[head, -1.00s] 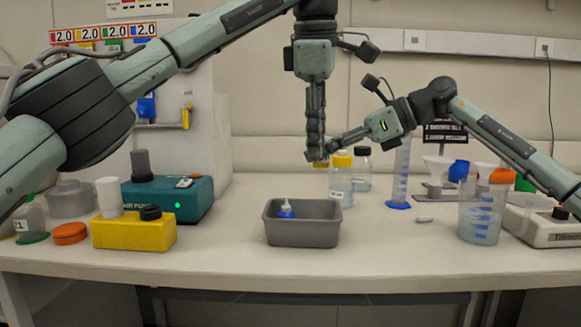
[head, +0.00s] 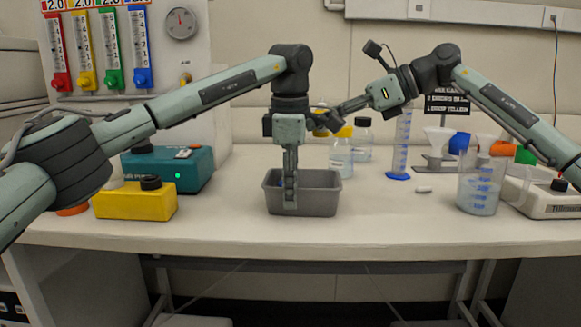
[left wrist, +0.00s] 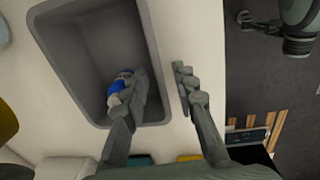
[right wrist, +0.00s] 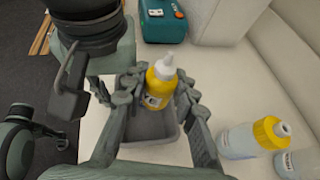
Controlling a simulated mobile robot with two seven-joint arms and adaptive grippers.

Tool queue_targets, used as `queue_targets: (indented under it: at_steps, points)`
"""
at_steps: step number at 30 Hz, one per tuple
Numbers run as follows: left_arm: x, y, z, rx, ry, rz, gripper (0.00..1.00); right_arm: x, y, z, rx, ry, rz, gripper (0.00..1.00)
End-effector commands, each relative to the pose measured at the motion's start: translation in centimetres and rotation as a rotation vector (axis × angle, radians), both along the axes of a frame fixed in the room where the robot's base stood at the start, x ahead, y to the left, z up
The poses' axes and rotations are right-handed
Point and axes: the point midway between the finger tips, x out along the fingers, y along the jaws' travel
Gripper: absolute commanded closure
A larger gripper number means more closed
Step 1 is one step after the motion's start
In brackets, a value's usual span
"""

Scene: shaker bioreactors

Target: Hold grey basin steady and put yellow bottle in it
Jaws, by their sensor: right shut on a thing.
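The grey basin (head: 325,200) sits on the bench near its front edge. My left gripper (head: 290,205) points down at the basin's near wall. In the left wrist view, one finger is inside the basin (left wrist: 75,60) and the other outside, with the wall between them and a gap at the outer finger. A small blue and white item (left wrist: 116,88) lies in the basin, partly behind the inner finger. My right gripper (right wrist: 150,98) is shut on the yellow bottle (right wrist: 158,88), which is upright with a white nozzle, above and behind the basin.
A yellow box (head: 135,203) and a teal device (head: 170,170) are to the left. A beaker (head: 480,190) and a measuring cylinder (head: 402,145) are to the right. Bench front is clear.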

Motion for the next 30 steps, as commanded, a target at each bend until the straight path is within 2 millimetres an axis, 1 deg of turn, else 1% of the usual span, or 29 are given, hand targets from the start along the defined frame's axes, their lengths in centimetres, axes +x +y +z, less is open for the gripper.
queue_targets:
  at_steps: [1, 4, 14, 18, 21, 30]
  points:
    - [0.04, 0.04, -0.57, 0.0, 0.001, 0.0, 0.72, -0.01, 0.01, 0.03, 0.0, 0.0, 0.0, 0.96]
    - [0.09, 0.03, -1.13, 0.001, 0.0, 0.0, 0.72, -0.01, 0.01, 0.03, 0.0, 0.0, 0.0, 0.96]
    - [0.13, 0.02, -1.4, 0.001, -0.001, 0.0, 0.72, -0.01, 0.0, 0.02, 0.0, 0.0, 0.0, 0.96]
    - [0.13, 0.01, -1.39, 0.001, -0.001, 0.0, 0.9, -0.01, 0.0, 0.02, 0.0, 0.0, 0.0, 0.96]
    - [0.13, 0.0, -1.38, 0.001, -0.001, 0.0, 1.0, -0.01, 0.0, 0.02, 0.0, 0.0, 0.0, 0.96]
    - [0.13, -0.01, -1.37, 0.001, -0.001, 0.0, 1.0, -0.02, -0.2, -0.09, 0.001, 0.001, -0.002, 0.96]
